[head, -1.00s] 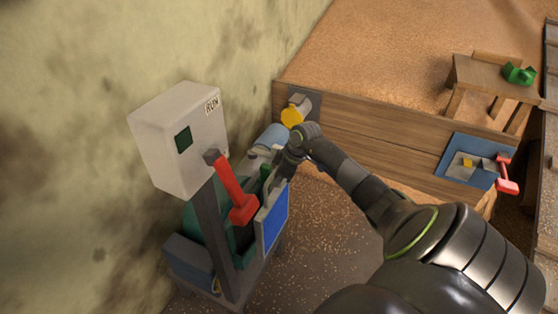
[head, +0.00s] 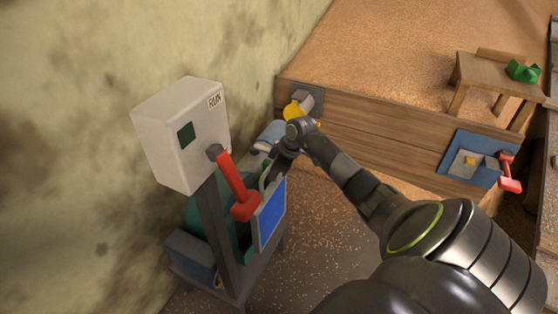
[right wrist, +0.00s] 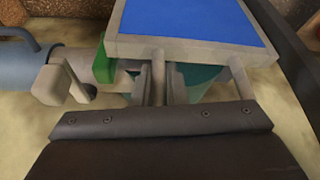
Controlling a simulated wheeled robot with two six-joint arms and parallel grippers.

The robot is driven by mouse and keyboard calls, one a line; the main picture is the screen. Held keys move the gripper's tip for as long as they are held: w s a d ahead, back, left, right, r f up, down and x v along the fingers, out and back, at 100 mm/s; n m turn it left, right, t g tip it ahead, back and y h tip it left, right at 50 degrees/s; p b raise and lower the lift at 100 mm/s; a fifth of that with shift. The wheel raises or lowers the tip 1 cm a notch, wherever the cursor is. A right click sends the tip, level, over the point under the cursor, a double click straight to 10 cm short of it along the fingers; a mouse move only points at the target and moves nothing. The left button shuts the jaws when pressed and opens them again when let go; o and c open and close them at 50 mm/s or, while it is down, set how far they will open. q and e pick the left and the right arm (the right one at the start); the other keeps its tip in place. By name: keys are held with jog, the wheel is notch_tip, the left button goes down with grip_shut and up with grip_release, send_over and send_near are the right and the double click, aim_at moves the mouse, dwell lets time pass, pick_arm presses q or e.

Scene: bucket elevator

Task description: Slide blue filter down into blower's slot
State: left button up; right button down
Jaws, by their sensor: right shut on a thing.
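The blue filter (head: 271,212) is a blue panel in a light grey frame. It hangs upright from my right gripper (head: 277,163), which is shut on the filter's handle at its top. In the right wrist view the filter (right wrist: 190,22) fills the upper middle, with its grey handle bars running to the gripper (right wrist: 160,85). The teal blower (head: 200,212) stands behind and left of the filter, partly hidden by a post and a red lever. I cannot tell whether the filter's lower edge is inside the slot. My left gripper is not in view.
A white RUN box (head: 182,135) on a dark post (head: 217,240) stands left, with a red lever (head: 236,187) close to the filter. A blue-grey cylinder (head: 268,136) is behind. A wooden wall (head: 380,140) bounds the back. Speckled floor to the right is clear.

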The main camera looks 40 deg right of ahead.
jog(key=w+a+b, duration=0.2)
jog(key=w, duration=0.4)
jog(key=shift+w+a+b, duration=0.2)
jog(key=shift+a+b, duration=0.1)
jog(key=shift+a, duration=0.05)
dwell(0.5)
dwell(0.5)
jog(key=shift+f+b, duration=1.15)
jog(key=shift+f, duration=1.45)
jog(key=shift+f+b, duration=1.05)
jog(key=shift+f, duration=1.1)
jog(key=c, duration=1.4)
grip_release()
jog(key=shift+o, duration=0.2)
jog(key=shift+r, duration=0.1)
